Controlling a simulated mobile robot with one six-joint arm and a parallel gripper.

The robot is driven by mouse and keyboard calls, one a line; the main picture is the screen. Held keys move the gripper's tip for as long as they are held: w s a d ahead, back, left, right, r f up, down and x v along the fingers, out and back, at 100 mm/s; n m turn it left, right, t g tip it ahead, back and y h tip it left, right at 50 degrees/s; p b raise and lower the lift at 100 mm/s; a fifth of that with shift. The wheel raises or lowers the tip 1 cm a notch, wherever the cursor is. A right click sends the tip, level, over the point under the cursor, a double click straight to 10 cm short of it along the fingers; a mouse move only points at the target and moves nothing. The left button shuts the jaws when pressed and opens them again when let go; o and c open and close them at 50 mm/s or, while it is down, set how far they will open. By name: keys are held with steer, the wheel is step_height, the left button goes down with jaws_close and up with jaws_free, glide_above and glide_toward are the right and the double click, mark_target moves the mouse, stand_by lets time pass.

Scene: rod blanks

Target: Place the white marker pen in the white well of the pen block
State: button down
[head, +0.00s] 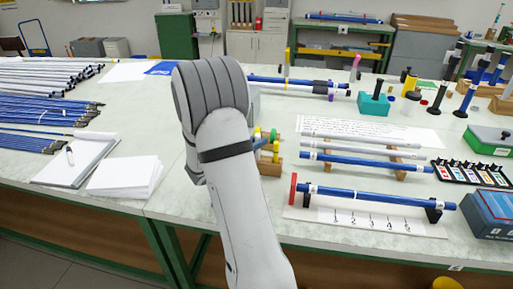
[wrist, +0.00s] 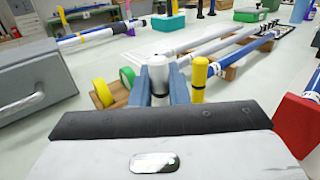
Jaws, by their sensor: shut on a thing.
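In the wrist view my gripper (wrist: 159,88) has its two blue-grey fingers closed around an upright white marker pen (wrist: 158,68), whose rounded top shows between them. Its lower end is hidden behind the fingers and wrist. A yellow pen (wrist: 199,76) stands upright just to the right of the fingers. Wood shows around the fingers, but the pen block and its white well cannot be made out. In the head view my arm hides the gripper and the white pen.
A grey case (wrist: 30,85) is farther left. A red plate (wrist: 297,122) stands at right. Rods on wooden supports (head: 360,160) lie on the bench beyond. A black tray (head: 470,172) is far right.

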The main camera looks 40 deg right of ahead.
steer(key=shift+f, duration=1)
steer(key=c, duration=1.4)
jaws_free()
